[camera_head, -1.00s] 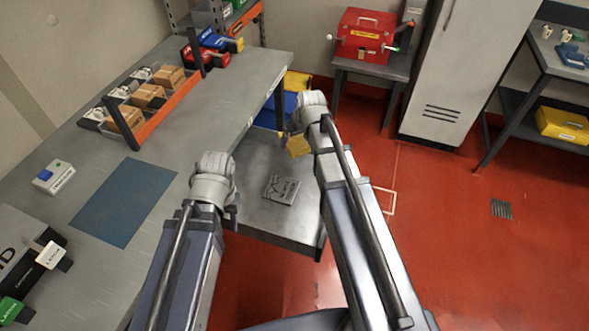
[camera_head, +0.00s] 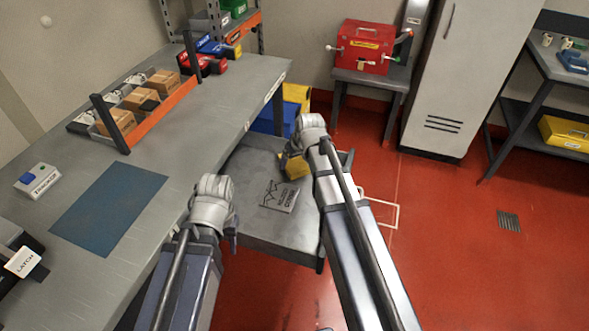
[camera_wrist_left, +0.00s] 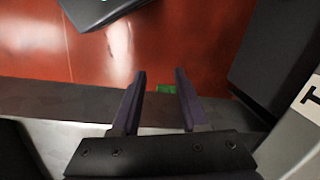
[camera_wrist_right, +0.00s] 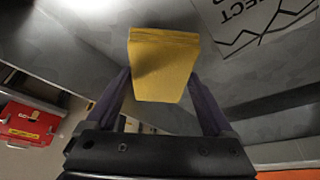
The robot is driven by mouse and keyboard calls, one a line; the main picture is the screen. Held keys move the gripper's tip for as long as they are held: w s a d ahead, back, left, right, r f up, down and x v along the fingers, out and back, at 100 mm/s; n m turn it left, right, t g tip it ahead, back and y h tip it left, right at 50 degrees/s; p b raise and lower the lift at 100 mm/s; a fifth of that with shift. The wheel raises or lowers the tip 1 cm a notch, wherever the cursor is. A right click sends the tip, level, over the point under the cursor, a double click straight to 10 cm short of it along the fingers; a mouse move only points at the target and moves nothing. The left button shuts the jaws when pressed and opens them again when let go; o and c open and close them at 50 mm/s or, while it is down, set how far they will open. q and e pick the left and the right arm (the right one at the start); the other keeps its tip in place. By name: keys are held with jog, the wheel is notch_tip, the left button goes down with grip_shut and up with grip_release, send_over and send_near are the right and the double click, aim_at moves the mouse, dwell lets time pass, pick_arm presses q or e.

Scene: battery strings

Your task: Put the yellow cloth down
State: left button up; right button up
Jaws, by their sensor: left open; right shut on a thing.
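The yellow cloth (camera_head: 294,167) is a small folded block in the head view, partly hidden by my right arm. My right gripper (camera_head: 286,158) is shut on it. In the right wrist view the cloth (camera_wrist_right: 163,66) stands between the two fingers, with the grey tray surface and its printed label beyond it. In the head view it appears over the far part of the grey tray (camera_head: 262,172); I cannot tell whether it touches. My left gripper (camera_head: 233,238) is open and empty near the workbench edge; its spread fingers (camera_wrist_left: 160,80) show in the left wrist view.
A printed reject label (camera_head: 279,195) lies on the tray. The workbench (camera_head: 190,130) at left holds a blue mat (camera_head: 108,208) and boxes in an orange-edged rack. Blue (camera_head: 270,122) and yellow bins stand behind the tray. A red case (camera_head: 363,47) sits on a stand.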

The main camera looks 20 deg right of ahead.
pick_arm(q)
jog(key=shift+f+b, duration=0.65)
jog(key=shift+f, duration=0.5)
pick_arm(e)
jog(key=shift+f, duration=1.1)
pick_arm(q)
jog(key=shift+f, duration=0.1)
pick_arm(e)
jog(key=shift+f, duration=0.1)
jog(key=shift+f, duration=0.15)
jog(key=o, duration=0.9)
jog(key=a+p+v, duration=0.1)
jog(key=p+v, duration=1)
jog(key=v, duration=0.2)
pick_arm(q)
notch_tip(320, 180, up, 11)
pick_arm(e)
jog(key=s+a+g, duration=0.1)
jog(key=s+a, duration=0.3)
jog(key=s, duration=0.2)
jog(key=s+a+f+n+g+h, duration=0.1)
jog(key=s+a+g, duration=0.1)
jog(key=s+a, duration=0.3)
jog(key=s+a+f+g+h, duration=0.1)
jog(key=s+a+g, duration=0.1)
jog(key=s+a, duration=0.2)
jog(key=shift+s+a+n, duration=0.15)
jog(key=shift+s+n, duration=0.15)
jog(key=shift+s, duration=1.4)
